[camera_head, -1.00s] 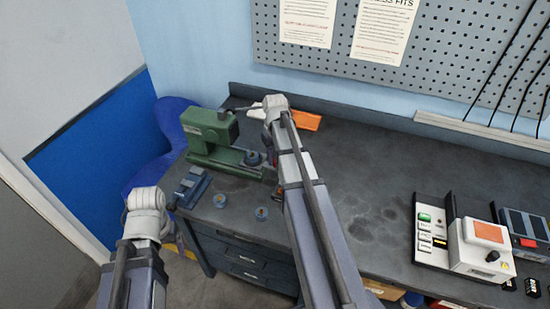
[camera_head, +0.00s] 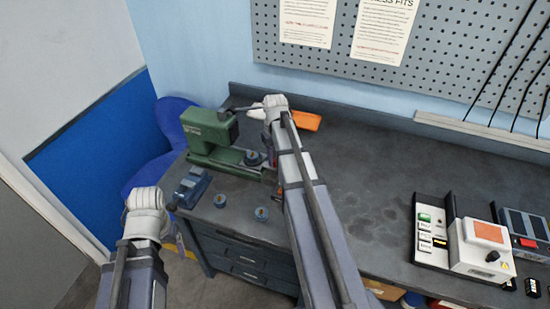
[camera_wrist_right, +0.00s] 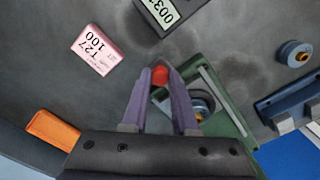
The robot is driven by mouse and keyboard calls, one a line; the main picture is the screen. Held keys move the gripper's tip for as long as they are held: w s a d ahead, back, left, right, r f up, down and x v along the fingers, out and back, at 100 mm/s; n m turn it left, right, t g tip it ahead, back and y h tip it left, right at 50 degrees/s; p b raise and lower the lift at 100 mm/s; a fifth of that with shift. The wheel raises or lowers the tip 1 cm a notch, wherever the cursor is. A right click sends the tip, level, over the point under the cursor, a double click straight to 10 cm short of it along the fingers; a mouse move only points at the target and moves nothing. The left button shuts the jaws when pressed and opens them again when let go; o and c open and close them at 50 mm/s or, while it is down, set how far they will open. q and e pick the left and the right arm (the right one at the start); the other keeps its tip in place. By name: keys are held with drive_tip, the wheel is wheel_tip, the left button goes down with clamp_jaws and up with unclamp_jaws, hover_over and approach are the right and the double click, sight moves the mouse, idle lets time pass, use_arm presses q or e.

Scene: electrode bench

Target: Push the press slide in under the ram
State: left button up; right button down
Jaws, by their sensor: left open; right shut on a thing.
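The green press (camera_head: 205,140) stands at the back left of the bench, its ram head above its base. A dark blue round part (camera_head: 253,158) sits on the near end of the press, out to the right of the head; it also shows in the right wrist view (camera_wrist_right: 200,106). My right gripper (camera_wrist_right: 160,82) is shut on a small red knob (camera_wrist_right: 159,75) at the end of the green slide (camera_wrist_right: 228,100). In the head view my own right arm hides most of this grip.
A blue fixture (camera_head: 190,187) and two small blue round parts (camera_head: 220,200) (camera_head: 262,213) lie at the bench's left front. An orange block (camera_head: 306,120) lies behind my right arm. A pink label block (camera_wrist_right: 93,53) shows beyond. Control boxes (camera_head: 480,245) stand at right; mid-bench is clear.

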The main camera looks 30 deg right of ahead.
sight(257, 156)
drive_tip(key=w+a, duration=0.4)
drive_tip(key=w, duration=0.1)
drive_tip(key=shift+w+a, duration=0.25)
drive_tip(key=shift+a, duration=0.1)
drive_tip(key=shift+s+d, duration=0.1)
drive_tip(key=c, duration=0.7)
unclamp_jaws()
wheel_tip(257, 156, up, 8)
drive_tip(key=p, duration=0.8)
